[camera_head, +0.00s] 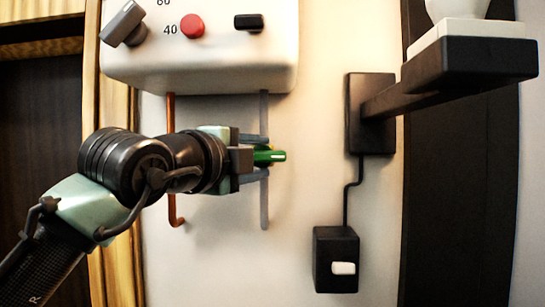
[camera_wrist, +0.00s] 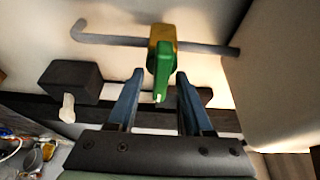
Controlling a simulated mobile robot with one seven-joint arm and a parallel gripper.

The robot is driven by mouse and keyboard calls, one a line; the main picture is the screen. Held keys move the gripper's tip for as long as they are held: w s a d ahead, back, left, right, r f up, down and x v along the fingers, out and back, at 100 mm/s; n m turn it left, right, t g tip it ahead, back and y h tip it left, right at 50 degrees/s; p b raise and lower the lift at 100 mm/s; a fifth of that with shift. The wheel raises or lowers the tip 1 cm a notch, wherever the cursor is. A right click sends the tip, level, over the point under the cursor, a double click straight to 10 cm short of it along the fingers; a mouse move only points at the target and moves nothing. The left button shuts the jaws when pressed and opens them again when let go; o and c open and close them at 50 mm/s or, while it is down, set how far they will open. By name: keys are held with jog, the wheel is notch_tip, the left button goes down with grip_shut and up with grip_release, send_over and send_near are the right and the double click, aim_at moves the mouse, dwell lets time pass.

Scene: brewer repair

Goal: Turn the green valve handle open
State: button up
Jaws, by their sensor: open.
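The green valve handle (camera_head: 272,156) sits on a grey pipe (camera_head: 264,210) below the white boiler. In the wrist view the green handle (camera_wrist: 163,72) hangs from a yellow-brass valve body (camera_wrist: 162,38) on the grey pipe. My gripper (camera_head: 262,157) is at the valve, with its fingers above and below the handle in the head view. In the wrist view my gripper (camera_wrist: 159,88) is open, and the handle's end lies between the fingertips with gaps at both sides.
The white boiler (camera_head: 200,65) with a red button (camera_head: 192,26) hangs just above my gripper. A copper pipe (camera_head: 171,120) runs down behind my wrist. A black switch box (camera_head: 335,260) and a black wall bracket (camera_head: 371,115) are at the right. Bare wall lies between.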

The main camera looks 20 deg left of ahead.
jog(key=shift+s+a+r, duration=0.1)
jog(key=shift+s, duration=0.15)
grip_shut()
